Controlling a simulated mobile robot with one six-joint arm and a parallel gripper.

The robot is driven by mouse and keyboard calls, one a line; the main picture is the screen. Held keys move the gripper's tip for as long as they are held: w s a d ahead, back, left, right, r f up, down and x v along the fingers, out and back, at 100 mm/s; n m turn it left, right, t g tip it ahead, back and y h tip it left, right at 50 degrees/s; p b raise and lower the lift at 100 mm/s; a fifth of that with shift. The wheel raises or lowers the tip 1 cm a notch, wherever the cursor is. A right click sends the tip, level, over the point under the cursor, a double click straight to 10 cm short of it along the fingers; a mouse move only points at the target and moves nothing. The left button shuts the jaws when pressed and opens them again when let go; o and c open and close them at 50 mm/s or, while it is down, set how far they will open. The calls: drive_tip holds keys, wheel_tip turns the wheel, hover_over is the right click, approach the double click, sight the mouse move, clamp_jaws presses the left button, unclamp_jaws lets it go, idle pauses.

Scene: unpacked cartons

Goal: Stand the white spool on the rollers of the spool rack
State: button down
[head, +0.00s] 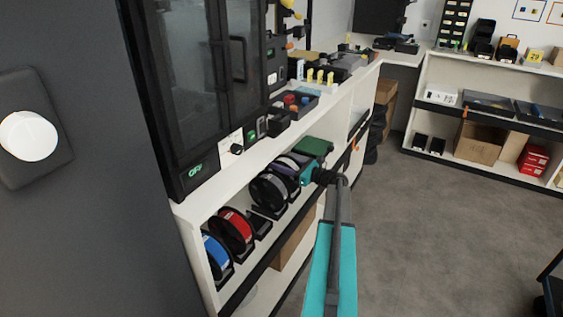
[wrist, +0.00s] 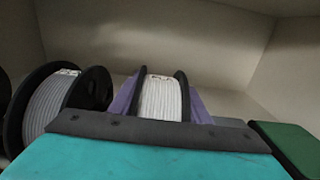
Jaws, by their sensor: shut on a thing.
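The white spool (wrist: 160,98) with black flanges stands upright just past my gripper in the wrist view. In the head view the spool (head: 287,161) shows in the shelf bay, partly covered. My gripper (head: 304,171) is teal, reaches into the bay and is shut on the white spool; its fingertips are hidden. Purple side pieces (wrist: 201,107) show on both sides of the spool; they may be the spool rack, but I cannot tell. The rollers are hidden, so I cannot see whether the spool touches them.
A grey spool (wrist: 52,110) stands close on the left, also seen in the head view (head: 269,190). Red (head: 235,230) and blue (head: 216,256) spools stand farther along the shelf. A green-topped box (wrist: 288,143) is close on the right.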

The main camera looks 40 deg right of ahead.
drive_tip(key=shift+f, duration=0.2)
drive_tip(key=c, duration=1)
unclamp_jaws()
drive_tip(key=shift+o, duration=0.5)
drive_tip(key=shift+f, duration=0.1)
drive_tip(key=shift+s, duration=0.15)
drive_tip(key=p+v, duration=0.1)
drive_tip(key=v, duration=1.2)
drive_tip(key=shift+s, duration=0.3)
